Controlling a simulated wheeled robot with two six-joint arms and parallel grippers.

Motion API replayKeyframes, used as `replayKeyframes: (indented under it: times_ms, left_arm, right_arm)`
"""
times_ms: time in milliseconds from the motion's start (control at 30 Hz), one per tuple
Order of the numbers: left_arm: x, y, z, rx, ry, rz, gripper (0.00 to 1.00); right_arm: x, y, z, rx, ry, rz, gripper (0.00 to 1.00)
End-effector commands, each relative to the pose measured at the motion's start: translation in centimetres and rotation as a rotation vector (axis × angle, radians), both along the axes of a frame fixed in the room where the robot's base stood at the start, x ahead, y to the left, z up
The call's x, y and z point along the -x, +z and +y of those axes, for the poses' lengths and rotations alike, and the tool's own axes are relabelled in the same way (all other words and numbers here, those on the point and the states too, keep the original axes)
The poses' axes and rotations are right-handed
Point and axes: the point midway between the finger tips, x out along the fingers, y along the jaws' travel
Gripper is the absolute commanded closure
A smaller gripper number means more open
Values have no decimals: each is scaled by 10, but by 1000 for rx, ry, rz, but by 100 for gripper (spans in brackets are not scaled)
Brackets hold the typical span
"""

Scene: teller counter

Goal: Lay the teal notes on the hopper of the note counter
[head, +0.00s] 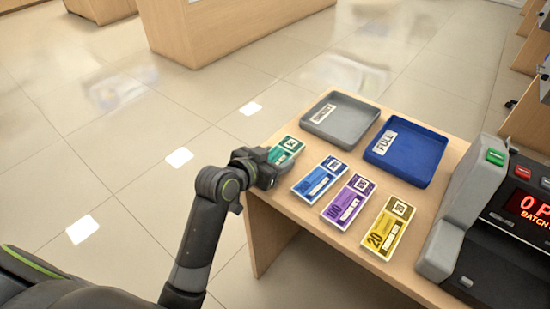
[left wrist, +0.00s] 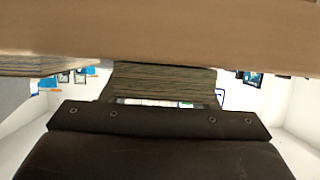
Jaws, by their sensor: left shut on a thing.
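The teal notes (head: 287,149) are a small bundle at the left edge of the wooden counter. My left gripper (head: 270,163) is shut on their near left end. In the left wrist view the edge of the bundle (left wrist: 163,82) shows as a striped stack in front of the gripper body (left wrist: 160,121). I cannot tell whether the bundle touches the counter top. The note counter (head: 483,211) stands at the right, grey and black with a red display, partly cut off by the frame. My right gripper is not in view.
Blue notes (head: 320,178), purple notes (head: 348,200) and yellow notes (head: 389,228) lie in a row on the counter top (head: 408,200). A grey tray (head: 341,120) and a blue tray (head: 406,153) labelled FULL lie behind them. Open floor lies left of the counter.

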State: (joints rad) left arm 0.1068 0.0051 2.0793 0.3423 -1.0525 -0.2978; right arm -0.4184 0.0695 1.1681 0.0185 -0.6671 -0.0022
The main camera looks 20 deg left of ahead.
Motion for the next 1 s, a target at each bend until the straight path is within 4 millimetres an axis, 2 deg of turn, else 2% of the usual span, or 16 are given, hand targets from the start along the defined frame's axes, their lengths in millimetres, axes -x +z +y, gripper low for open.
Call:
replayKeyframes:
  times_ms: [133,167,300,667,867,1000]
  left_arm:
    - [0,-3,0,1,0,0,70]
    - [0,-3,0,0,0,0,43]
    - [0,-3,0,0,0,0,25]
    - [0,1,0,-1,0,-1,24]
    - [24,12,9,-1,1,0,24]
    - [49,23,18,-4,1,0,24]
  right_arm:
    - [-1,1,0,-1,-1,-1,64]
    - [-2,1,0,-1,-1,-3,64]
    - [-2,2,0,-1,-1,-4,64]
    - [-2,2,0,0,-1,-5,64]
    - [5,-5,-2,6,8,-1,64]
    - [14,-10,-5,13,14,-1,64]
